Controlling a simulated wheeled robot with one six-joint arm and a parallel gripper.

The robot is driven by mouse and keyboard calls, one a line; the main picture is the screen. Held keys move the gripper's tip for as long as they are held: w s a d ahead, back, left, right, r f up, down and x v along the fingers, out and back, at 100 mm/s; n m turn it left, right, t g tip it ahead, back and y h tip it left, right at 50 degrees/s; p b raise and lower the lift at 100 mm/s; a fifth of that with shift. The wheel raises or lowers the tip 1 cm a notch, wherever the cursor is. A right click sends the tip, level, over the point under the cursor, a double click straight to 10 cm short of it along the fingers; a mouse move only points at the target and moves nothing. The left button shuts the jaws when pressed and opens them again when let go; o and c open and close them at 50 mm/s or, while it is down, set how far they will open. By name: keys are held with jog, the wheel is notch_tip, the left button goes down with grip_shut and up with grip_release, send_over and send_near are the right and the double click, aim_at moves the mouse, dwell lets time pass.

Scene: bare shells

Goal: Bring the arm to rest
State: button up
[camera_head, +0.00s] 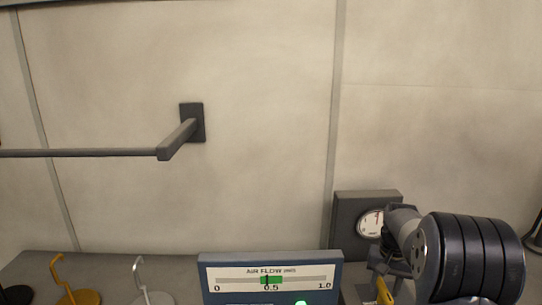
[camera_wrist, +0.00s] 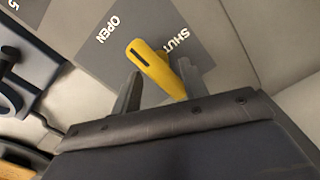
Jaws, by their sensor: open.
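My gripper (camera_wrist: 158,69) is open in the wrist view, with one finger on each side of a yellow lever (camera_wrist: 152,64). I cannot tell whether either finger touches the lever. The lever's free end lies between the words OPEN and SHUT on a grey plate (camera_wrist: 96,50). In the head view my arm comes in at the lower right, and part of the yellow lever (camera_head: 383,290) shows beside it. My wrist hides much of the plate there.
An air flow meter (camera_head: 270,257) shows its pointer near 0.5 in a green band, with a green light below. A round dial box (camera_head: 345,225) stands behind my arm. A yellow hook stand (camera_head: 78,297), a silver one (camera_head: 152,297) and a wall bar (camera_head: 90,153) are left.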

jog(key=m+b, duration=0.1)
jog(key=m, duration=0.3)
dwell(0.3)
jog(key=shift+r, duration=0.1)
